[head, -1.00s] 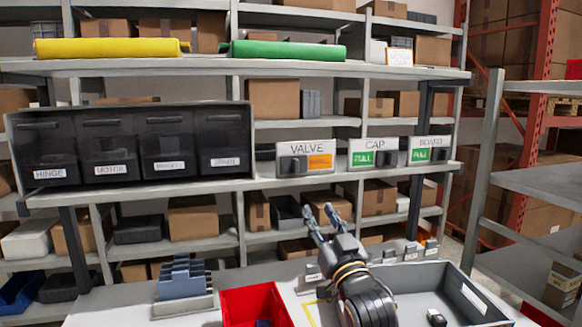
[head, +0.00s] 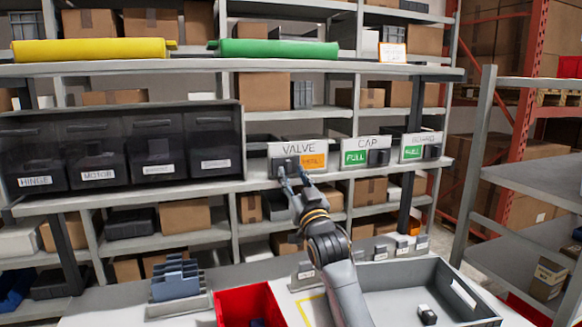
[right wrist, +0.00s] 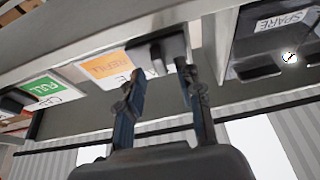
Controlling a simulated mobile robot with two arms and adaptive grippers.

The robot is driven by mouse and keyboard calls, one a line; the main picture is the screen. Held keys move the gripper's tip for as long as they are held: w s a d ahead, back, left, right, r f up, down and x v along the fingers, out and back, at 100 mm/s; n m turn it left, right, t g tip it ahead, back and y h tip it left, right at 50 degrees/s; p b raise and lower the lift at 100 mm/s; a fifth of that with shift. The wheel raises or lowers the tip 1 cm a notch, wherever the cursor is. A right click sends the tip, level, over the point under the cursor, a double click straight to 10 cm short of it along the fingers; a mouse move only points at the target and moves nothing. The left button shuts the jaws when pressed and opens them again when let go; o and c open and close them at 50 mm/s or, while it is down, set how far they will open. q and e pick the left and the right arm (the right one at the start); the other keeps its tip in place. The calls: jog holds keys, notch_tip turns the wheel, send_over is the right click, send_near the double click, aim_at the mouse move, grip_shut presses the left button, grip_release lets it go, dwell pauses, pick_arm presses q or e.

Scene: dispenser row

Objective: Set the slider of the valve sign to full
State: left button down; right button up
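The valve sign (head: 298,147) stands on the middle shelf. Its dark slider (head: 286,163) sits at the left side, and the orange refill field (head: 313,161) shows to its right. In the right wrist view the sign appears upside down, with the slider (right wrist: 157,52) beside the orange label (right wrist: 108,66). My right gripper (head: 291,173) is at the sign's lower left, its fingers apart on either side of the slider's line. In the right wrist view the open gripper (right wrist: 160,78) has its tips close to the slider; contact cannot be told. My left gripper is not in view.
The cap sign (head: 367,144) and another sign (head: 421,139) stand to the right, both showing green. Dark labelled bins (head: 118,150) stand to the left on the same shelf. A red bin (head: 249,304) and a grey tray (head: 400,310) are on the table below.

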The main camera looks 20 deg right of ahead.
jog(key=shift+x, duration=1)
jog(key=shift+f, duration=0.1)
grip_shut()
